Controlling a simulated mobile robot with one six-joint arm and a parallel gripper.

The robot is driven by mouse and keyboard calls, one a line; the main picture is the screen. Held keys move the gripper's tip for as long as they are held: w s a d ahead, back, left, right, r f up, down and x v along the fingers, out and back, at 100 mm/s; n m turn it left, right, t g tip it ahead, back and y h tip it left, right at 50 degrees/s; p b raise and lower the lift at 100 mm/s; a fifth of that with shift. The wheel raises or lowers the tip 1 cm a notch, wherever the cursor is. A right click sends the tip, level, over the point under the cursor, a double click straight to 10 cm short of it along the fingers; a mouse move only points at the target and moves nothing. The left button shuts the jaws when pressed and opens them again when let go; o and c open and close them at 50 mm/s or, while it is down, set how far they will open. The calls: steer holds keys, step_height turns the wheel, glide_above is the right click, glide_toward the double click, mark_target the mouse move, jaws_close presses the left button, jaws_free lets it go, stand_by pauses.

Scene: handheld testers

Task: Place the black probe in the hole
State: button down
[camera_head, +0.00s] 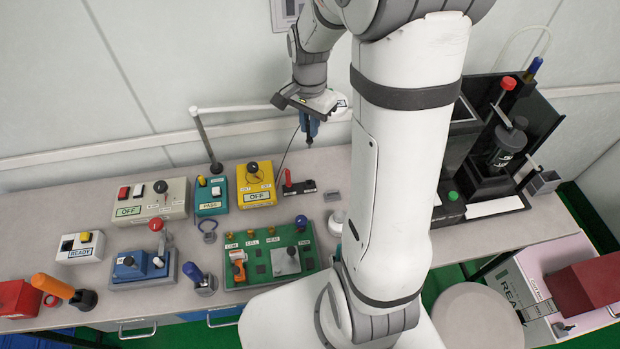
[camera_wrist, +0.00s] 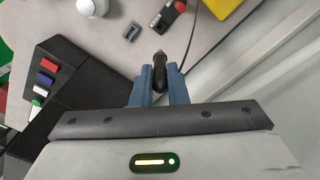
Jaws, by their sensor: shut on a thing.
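My gripper (camera_head: 309,128) is above the back of the table in the head view. In the wrist view, its two blue fingers (camera_wrist: 160,88) are shut on the black probe (camera_wrist: 160,70), whose tip points away from the camera. A thin dark cable runs near the probe. A small black block (camera_head: 306,188) with a red probe (camera_head: 288,178) standing at its left end lies on the table below; the block also shows in the wrist view (camera_wrist: 164,20). The probe is apart from it. I cannot make out the hole clearly.
A yellow tester (camera_head: 257,186) stands left of the block. A small grey slotted piece (camera_head: 332,196) lies to its right. A green board (camera_head: 258,270) is in front. A black stand (camera_head: 490,185) is at the right. The wall is close behind.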

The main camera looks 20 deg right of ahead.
step_height(320, 180, down, 17)
steer(key=shift+p, duration=0.5)
steer(key=shift+f, duration=0.15)
steer(key=c, duration=1.4)
jaws_free()
steer(key=shift+c, duration=0.2)
